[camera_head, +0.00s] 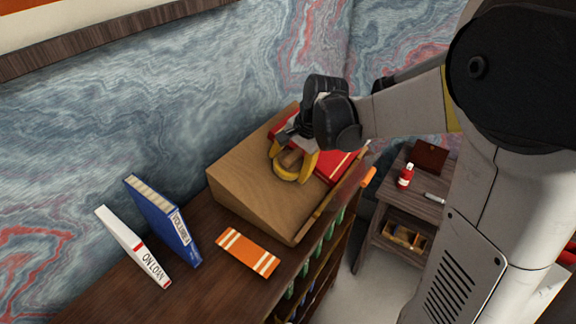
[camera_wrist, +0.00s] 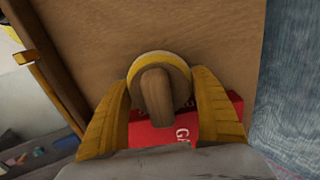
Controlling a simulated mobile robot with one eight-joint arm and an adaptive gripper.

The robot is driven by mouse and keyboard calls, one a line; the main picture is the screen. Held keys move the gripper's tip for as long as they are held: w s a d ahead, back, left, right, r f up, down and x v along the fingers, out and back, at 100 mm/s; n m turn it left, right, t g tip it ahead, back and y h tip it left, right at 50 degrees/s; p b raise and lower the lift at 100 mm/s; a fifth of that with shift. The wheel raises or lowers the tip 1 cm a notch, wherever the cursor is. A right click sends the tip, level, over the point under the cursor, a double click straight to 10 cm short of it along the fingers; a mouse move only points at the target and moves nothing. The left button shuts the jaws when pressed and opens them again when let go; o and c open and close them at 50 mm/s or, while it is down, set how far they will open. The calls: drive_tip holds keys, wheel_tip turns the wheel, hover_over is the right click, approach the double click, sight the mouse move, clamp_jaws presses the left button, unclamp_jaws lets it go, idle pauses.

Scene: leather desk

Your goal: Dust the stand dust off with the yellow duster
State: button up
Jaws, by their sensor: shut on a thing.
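The slanted brown wooden stand (camera_head: 245,185) sits on top of the dark cabinet; its bare surface fills much of the wrist view (camera_wrist: 85,40). The duster is a round pad with a yellow rim (camera_wrist: 150,58) and a wooden knob handle (camera_wrist: 157,98). In the head view the duster (camera_head: 287,173) is on or just above the stand's slope, beside a red book (camera_head: 335,172). My gripper (camera_head: 295,160) is shut on the duster, its yellow fingers on either side of the knob. I cannot make out dust on the stand; the pad's underside is hidden.
A blue book (camera_head: 160,220) and a white book (camera_head: 130,245) stand at the left of the cabinet top (camera_head: 205,285). An orange striped book (camera_head: 247,253) lies in front of the stand. The marbled wall (camera_head: 150,130) is close behind. A small side table (camera_head: 405,235) is at the right.

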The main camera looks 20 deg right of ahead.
sight(295, 153)
drive_tip(key=shift+p+v, duration=2.1)
drive_tip(key=shift+v, duration=0.85)
drive_tip(key=shift+r, duration=0.15)
drive_tip(key=shift+p+v, duration=1.15)
drive_tip(key=shift+v, duration=0.35)
